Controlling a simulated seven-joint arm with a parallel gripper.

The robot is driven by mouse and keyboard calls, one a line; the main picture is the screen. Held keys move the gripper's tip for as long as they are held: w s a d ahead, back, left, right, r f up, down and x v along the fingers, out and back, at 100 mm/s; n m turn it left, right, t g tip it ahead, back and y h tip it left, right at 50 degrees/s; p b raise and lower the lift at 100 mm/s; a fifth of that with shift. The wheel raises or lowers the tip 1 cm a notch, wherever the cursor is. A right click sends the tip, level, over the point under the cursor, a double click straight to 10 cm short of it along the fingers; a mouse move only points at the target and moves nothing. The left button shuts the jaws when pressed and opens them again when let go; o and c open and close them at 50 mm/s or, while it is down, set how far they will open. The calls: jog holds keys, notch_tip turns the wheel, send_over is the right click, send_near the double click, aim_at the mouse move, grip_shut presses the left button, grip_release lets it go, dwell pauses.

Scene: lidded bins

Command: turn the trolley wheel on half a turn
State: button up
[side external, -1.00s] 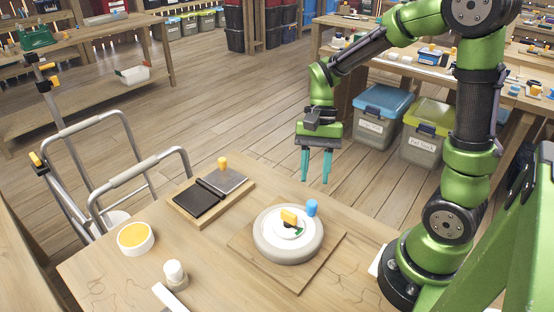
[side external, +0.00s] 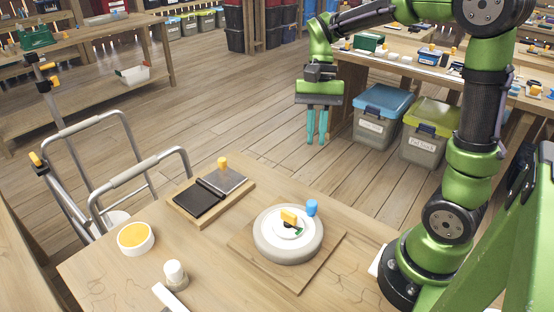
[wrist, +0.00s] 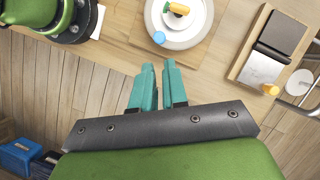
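The trolley wheel (side external: 266,243) is a grey disc with a white centre, lying flat on a square wooden board (side external: 313,272) on the table. A blue peg (side external: 312,207) stands at its rim, at the back right in the side view. A yellow piece (side external: 288,216) sits on the hub. In the wrist view the wheel (wrist: 195,38) is at the top, partly cut off, with the blue peg (wrist: 158,38) at its lower left. My gripper (side external: 317,140) hangs in the air above and behind the wheel, apart from it. Its teal fingers (wrist: 159,68) have a narrow empty gap between them.
A wooden tray (side external: 212,198) with a dark pad, a metal plate and a yellow knob stands left of the wheel. A yellow-filled bowl (side external: 136,238) and a white bottle (side external: 175,275) are at the front left. Lidded bins (side external: 380,113) stand on the floor behind.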

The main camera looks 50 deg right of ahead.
jog(key=w+a+f+m+g+h, duration=0.1)
jog(key=w+a+f+m, duration=0.1)
jog(key=w+a+f, duration=0.1)
jog(key=shift+f+g, duration=0.1)
jog(key=shift+g, duration=0.2)
grip_shut()
jog(key=m+h, duration=0.3)
jog(key=m, duration=1.9)
send_over(299, 206)
jog(key=w, duration=0.1)
notch_tip(299, 206, down, 9)
jog(key=shift+a+f, duration=0.1)
jog(key=shift+f, duration=0.05)
jog(key=shift+s, duration=0.5)
